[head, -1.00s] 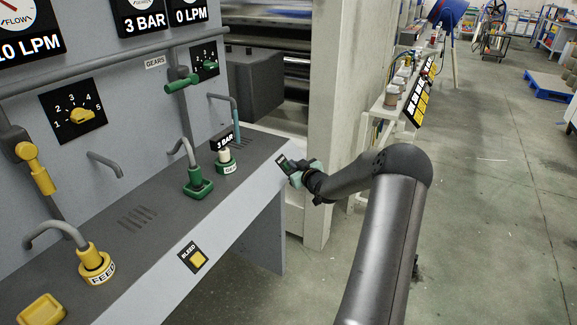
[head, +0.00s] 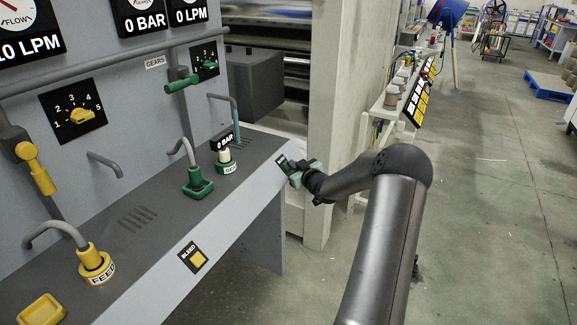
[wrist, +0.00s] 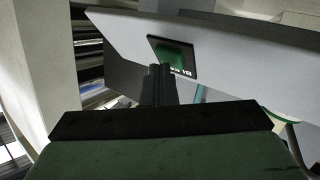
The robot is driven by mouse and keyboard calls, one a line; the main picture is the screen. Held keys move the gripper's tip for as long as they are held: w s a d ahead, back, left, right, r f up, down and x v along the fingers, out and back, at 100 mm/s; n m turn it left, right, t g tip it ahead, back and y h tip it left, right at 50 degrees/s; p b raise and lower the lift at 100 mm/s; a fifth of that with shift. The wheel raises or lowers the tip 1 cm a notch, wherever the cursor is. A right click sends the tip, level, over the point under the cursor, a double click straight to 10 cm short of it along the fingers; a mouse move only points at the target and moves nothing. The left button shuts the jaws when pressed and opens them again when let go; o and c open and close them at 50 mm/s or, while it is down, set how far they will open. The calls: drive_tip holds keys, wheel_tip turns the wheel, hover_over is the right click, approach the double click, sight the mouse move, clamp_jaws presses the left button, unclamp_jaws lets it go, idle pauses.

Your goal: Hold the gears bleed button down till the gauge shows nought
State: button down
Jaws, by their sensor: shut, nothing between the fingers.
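The green gears bleed button sits on a black plate (head: 283,162) on the sloping front edge of the bench; the green button (wrist: 172,50) shows best in the wrist view. My gripper (head: 290,168) is shut and empty, its fingertips (wrist: 158,72) at the lower edge of the button. They seem to touch it; how far it is pressed I cannot tell. The small display (head: 222,139) above the green gears coupling (head: 226,165) reads 0 BAR. The upper middle gauge (head: 145,18) also reads 0 BAR.
A yellow bleed button (head: 198,259) is further left on the same edge. The feed coupling (head: 96,262), a green socket (head: 198,187) and hoses stand on the bench. A pale post (head: 335,110) rises just behind my gripper. The floor at right is mostly clear.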

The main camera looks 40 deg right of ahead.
drive_tip(key=shift+s+d+r+p, duration=0.25)
drive_tip(key=shift+s+r+p, duration=0.1)
drive_tip(key=shift+s+r, duration=0.2)
drive_tip(key=s+r+p, duration=0.1)
drive_tip(key=s+d+r, duration=0.1)
drive_tip(key=s+r+p, duration=0.1)
drive_tip(key=shift+d+r+p, duration=0.25)
drive_tip(key=shift+d+p, duration=0.05)
drive_tip(key=shift+d, duration=0.05)
idle(0.6)
